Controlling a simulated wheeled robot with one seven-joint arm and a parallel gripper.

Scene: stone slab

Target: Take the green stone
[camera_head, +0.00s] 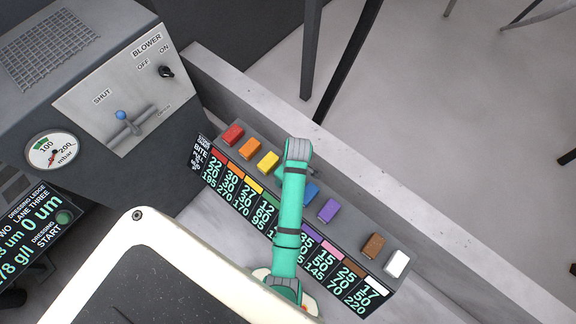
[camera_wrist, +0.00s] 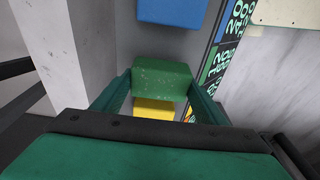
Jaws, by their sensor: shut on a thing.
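The green stone (camera_wrist: 161,76) is a speckled green block in the wrist view. My gripper (camera_wrist: 160,88) has one finger on each side of it and is shut on it. In the head view, my arm covers most of the green stone's place in the row, and my fingers are hidden behind the arm's end. I cannot tell whether the stone is clear of the slab.
The blue stone (camera_wrist: 170,12) and the yellow stone (camera_wrist: 153,109) lie on either side of the green one. Red (camera_head: 233,135), orange (camera_head: 250,146), purple (camera_head: 328,210), brown (camera_head: 373,244) and white (camera_head: 397,263) stones share the ledge. A low wall (camera_head: 330,150) runs behind it.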

